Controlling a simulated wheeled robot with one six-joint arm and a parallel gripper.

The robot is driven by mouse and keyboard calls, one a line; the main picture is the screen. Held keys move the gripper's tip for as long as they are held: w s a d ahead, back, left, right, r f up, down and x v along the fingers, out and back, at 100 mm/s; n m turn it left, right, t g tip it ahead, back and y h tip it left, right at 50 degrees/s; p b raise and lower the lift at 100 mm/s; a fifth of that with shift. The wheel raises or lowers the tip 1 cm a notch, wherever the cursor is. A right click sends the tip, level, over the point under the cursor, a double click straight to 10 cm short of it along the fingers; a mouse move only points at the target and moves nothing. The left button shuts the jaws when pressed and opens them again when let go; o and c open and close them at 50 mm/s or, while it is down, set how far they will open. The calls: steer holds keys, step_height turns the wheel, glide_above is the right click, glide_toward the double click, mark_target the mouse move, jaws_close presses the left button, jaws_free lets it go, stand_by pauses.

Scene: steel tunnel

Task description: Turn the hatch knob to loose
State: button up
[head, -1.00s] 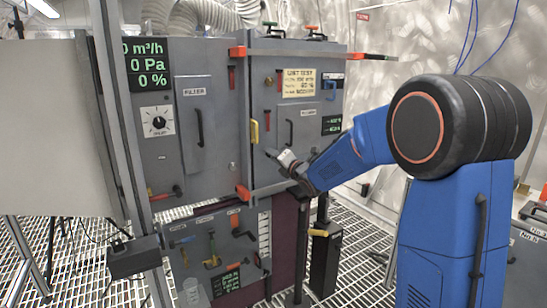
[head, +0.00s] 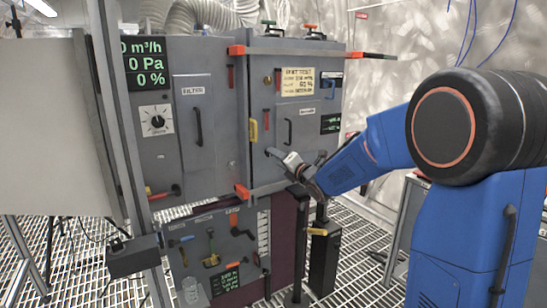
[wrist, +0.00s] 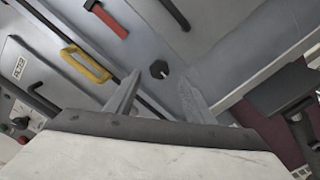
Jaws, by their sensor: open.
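A small black hexagonal knob (wrist: 159,69) with a pale mark shows on the grey panel in the wrist view, ahead of and between my fingers. I cannot tell how far the tips are from the panel. In the head view my gripper (head: 281,156) is in front of the lower part of the right-hand grey door (head: 300,165).
A yellow handle (head: 253,131) and a red handle (head: 266,119) are on the cabinet just above my gripper. A black door handle (head: 289,132) is close by. An orange-red latch (head: 243,191) sits lower left. Dark posts (head: 302,250) stand below.

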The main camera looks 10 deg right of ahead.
steer(key=v, duration=1.3)
steer(key=shift+s, duration=0.1)
steer(key=s+d+f+m+g+h, duration=0.2)
steer(key=s+d+m+g+h, duration=0.1)
steer(key=s+m, duration=0.45)
steer(key=s+d+f+m+g+h, duration=0.2)
steer(key=s+d+f+m+h, duration=0.15)
steer(key=s+m, duration=0.45)
steer(key=s+a+f+m+g, duration=0.1)
steer(key=s+m, duration=0.3)
steer(key=s, duration=0.4)
steer(key=s+a+f+m+g, duration=0.2)
steer(key=s+f+m+g, duration=0.2)
steer(key=s, duration=0.4)
steer(key=s+a+f+m+g, duration=0.2)
steer(key=s+f+m, duration=0.1)
steer(key=s+m, duration=0.2)
steer(key=s+y, duration=0.1)
steer(key=s, duration=0.1)
steer(key=shift+s, duration=0.4)
steer(key=shift+m, duration=0.25)
steer(key=shift+c, duration=0.5)
